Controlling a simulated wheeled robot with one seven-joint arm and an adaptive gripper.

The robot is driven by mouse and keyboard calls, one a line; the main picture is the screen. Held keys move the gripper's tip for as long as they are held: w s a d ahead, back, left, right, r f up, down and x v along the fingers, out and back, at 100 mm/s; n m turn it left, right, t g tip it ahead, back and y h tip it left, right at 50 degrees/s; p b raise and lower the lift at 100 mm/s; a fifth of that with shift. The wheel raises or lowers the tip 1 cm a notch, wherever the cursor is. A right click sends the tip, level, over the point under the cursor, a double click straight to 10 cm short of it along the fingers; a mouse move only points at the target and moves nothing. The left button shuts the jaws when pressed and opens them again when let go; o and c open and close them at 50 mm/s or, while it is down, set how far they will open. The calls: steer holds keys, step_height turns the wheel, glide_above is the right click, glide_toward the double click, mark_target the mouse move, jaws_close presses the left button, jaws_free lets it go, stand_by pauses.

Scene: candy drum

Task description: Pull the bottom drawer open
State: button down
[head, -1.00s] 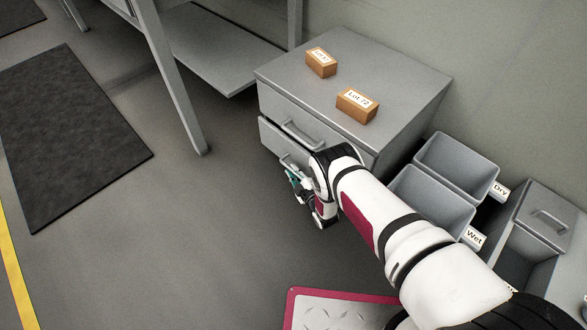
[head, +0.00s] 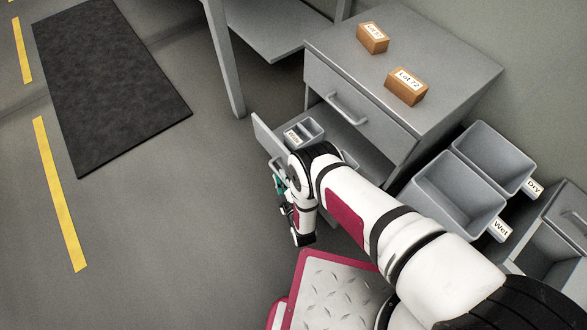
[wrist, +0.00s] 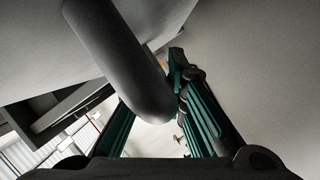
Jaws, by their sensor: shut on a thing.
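The grey cabinet (head: 375,105) has two drawers. Its bottom drawer (head: 268,139) stands pulled out, with part of its inside showing. A small divided grey tray with a label (head: 304,131) lies inside it. My gripper (head: 283,190) is at the front of this drawer, partly hidden by my own wrist in the head view. In the wrist view, the rounded grey handle bar (wrist: 125,65) runs between the teal fingers, and my gripper is shut on it. The top drawer (head: 350,105) is shut.
Two brown boxes, one (head: 372,38) behind the other labelled Lot 72 (head: 406,87), sit on the cabinet top. Grey bins marked Wet (head: 455,195) and Dry (head: 497,157) stand right of the cabinet. Open floor lies to the left, with a dark mat (head: 110,85).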

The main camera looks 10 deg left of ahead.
steer(key=shift+s+a+f, duration=0.1)
steer(key=shift+s+a, duration=0.35)
steer(key=shift+s, duration=0.2)
steer(key=shift+s+a, duration=0.45)
steer(key=shift+s, duration=0.15)
steer(key=c, duration=1.6)
jaws_free()
steer(key=v, duration=1.2)
